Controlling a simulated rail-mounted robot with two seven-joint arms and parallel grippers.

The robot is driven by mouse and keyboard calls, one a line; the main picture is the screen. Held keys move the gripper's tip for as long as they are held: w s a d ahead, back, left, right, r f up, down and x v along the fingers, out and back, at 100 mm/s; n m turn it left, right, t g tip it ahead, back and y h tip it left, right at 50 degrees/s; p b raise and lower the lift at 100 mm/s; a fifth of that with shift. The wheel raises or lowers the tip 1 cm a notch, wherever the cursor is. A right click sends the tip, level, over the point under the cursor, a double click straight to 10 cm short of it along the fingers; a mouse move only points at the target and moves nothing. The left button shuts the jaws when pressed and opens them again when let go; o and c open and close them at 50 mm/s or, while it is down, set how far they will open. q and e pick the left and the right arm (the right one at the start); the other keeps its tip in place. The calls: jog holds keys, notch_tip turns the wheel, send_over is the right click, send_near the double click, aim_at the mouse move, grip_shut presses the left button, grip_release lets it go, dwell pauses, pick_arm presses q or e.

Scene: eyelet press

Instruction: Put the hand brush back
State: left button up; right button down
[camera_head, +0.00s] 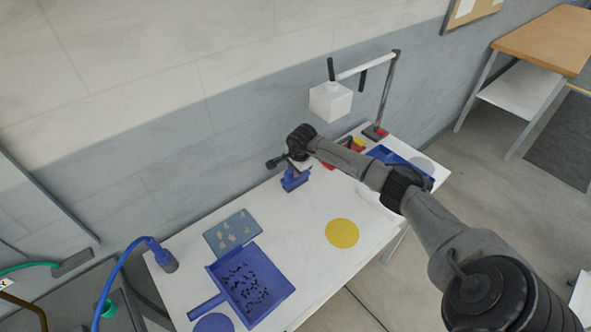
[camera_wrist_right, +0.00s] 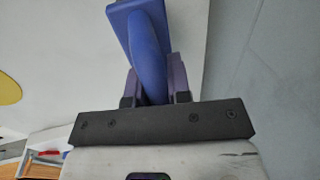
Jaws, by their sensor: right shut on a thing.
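The hand brush (camera_wrist_right: 134,15) is blue and sits between the two fingers of my right gripper (camera_wrist_right: 155,97), which is shut on its handle. The wider blue block of the brush is beyond the fingertips, cut off by the top of the wrist view. In the head view the right gripper (camera_head: 297,166) is over the back of the white table, with the blue brush (camera_head: 294,182) below it. I cannot tell whether the brush touches the table. My left gripper is not in view.
A blue dustpan (camera_head: 268,290) with dark bits lies at the table's front left, beside a blue-grey tray (camera_head: 215,238) of small pieces. A yellow disc (camera_head: 342,233) lies flat mid-table. A white box (camera_head: 331,101) hangs from a stand behind. A blue tray (camera_head: 402,160) is at right.

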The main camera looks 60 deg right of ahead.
aim_at(300, 179)
jog(key=shift+d, duration=0.1)
jog(key=shift+f, duration=0.1)
jog(key=c, duration=1.1)
grip_release()
jog(key=shift+o, duration=0.2)
notch_tip(300, 179, up, 12)
jog(key=s, duration=0.2)
jog(key=shift+a+p, duration=0.3)
jog(key=shift+a, duration=0.15)
